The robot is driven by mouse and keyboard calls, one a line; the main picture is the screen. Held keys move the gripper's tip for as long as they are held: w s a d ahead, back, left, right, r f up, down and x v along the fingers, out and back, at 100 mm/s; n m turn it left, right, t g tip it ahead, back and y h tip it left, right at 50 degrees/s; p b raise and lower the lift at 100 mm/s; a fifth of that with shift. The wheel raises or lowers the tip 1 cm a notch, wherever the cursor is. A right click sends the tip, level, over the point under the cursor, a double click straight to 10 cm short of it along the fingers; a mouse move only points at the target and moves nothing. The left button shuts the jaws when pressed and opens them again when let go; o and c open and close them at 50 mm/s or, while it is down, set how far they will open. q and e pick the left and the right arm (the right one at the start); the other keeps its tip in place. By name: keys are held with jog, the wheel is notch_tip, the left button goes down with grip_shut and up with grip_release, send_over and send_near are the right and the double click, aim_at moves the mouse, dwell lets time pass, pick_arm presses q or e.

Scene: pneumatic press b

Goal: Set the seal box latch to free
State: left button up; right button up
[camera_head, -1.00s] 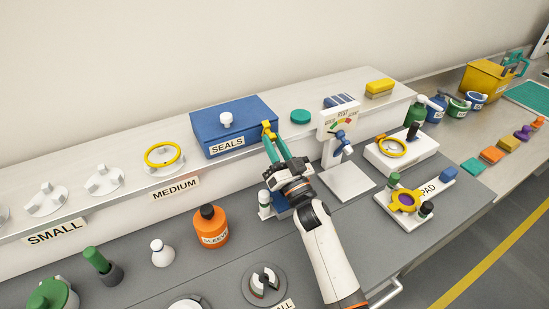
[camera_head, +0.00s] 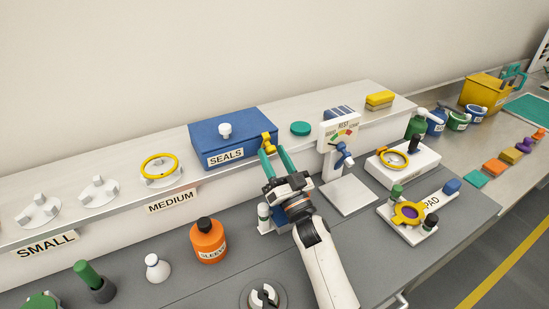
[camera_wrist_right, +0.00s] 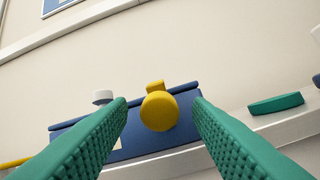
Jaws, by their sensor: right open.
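The blue seal box (camera_head: 209,135), labelled SEALS, stands on the raised shelf with a white knob (camera_head: 225,130) on its closed lid. Its yellow latch (camera_head: 268,142) is on the right part of the front. My right gripper (camera_head: 273,162) is open just in front of and below the latch. In the right wrist view the latch's round yellow knob (camera_wrist_right: 160,111) shows between the two green fingers, apart from both, with a smaller yellow piece above it. The blue box (camera_wrist_right: 150,143) is behind it, partly hidden by the fingers. My left gripper is not in view.
A teal disc (camera_head: 300,129) lies on the shelf right of the box. The gauge stand (camera_head: 340,133) is close to the right of my gripper. A yellow ring (camera_head: 160,166) sits left of the box. The orange sleeve bottle (camera_head: 208,241) stands on the lower bench.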

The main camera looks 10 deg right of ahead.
jog(key=p+v, duration=0.1)
jog(key=v, duration=0.6)
jog(key=shift+s+d+f, duration=0.15)
jog(key=shift+f, duration=0.05)
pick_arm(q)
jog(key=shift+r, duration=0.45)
